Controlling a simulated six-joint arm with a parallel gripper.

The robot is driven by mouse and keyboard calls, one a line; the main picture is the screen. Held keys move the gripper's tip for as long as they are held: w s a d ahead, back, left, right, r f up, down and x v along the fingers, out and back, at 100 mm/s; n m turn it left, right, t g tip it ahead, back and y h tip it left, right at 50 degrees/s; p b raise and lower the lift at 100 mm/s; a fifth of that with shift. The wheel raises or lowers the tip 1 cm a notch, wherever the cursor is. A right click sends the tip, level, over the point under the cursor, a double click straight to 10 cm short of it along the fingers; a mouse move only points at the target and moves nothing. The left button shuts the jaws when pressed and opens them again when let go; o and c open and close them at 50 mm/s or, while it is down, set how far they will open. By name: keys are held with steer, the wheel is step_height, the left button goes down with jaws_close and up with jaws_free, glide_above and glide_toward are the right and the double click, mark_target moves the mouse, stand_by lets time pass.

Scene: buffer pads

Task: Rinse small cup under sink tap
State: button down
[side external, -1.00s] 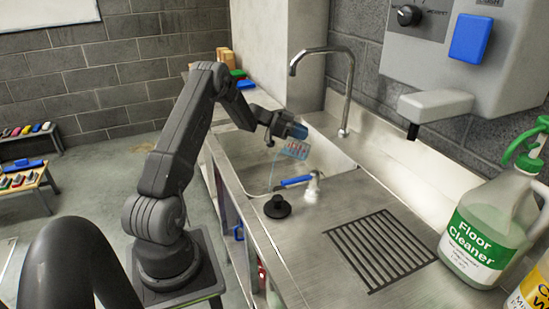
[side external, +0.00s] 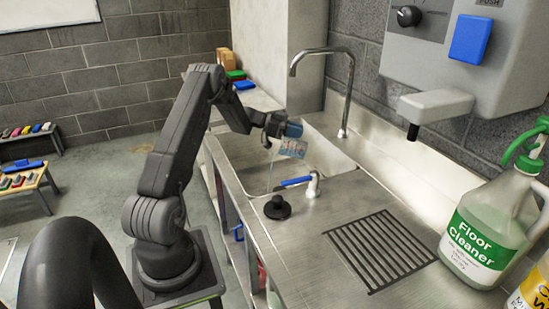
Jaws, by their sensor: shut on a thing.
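A small clear cup (side external: 292,148) with faint reddish and blue print is held tilted at my gripper (side external: 279,130). My gripper is shut on the cup, above the left part of the sink basin (side external: 325,152). The curved metal tap (side external: 349,85) stands at the back of the sink, its spout end (side external: 292,70) higher than the cup. A thin pale streak runs down from near the cup. A blue-handled valve (side external: 298,181) sits on the counter at the front of the basin.
A black plunger-like stopper (side external: 277,207) stands on the counter near the valve. A drain grate (side external: 380,250) lies to the right. A Floor Cleaner jug (side external: 485,235) stands at the far right. A wall dispenser (side external: 436,105) overhangs the counter.

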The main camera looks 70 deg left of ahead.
steer(key=shift+s+a+r+t+h, duration=0.25)
steer(key=shift+s+a+t+h, duration=0.1)
steer(key=shift+s+t, duration=0.15)
steer(key=shift+s+a+r+t+h, duration=0.25)
steer(key=shift+s+a+t, duration=0.05)
steer(key=shift+s+t, duration=0.15)
stand_by(0.8)
steer(key=shift+w+d+g, duration=0.2)
steer(key=shift+w+g, duration=0.1)
steer(key=shift+g, duration=0.05)
steer(key=w+g, duration=0.1)
steer(key=w+d+f+g+y, duration=0.1)
steer(key=w+d+f+y, duration=0.1)
steer(key=shift+w+d+g, duration=0.15)
steer(key=shift+w+g, duration=0.05)
steer(key=shift+g, duration=0.2)
steer(key=shift+f, duration=0.1)
steer(key=shift+w+d+f+g+y, duration=0.2)
steer(key=shift+w+f+g+y, duration=0.1)
steer(key=shift+g+y, duration=0.2)
steer(key=w+d+f+g+y+p, duration=0.1)
steer(key=w+d+f+g+y, duration=0.4)
steer(key=f+g, duration=0.5)
steer(key=shift+w+f+y+p, duration=0.35)
steer(key=shift+w+f+y, duration=0.45)
steer(key=shift+w, duration=0.5)
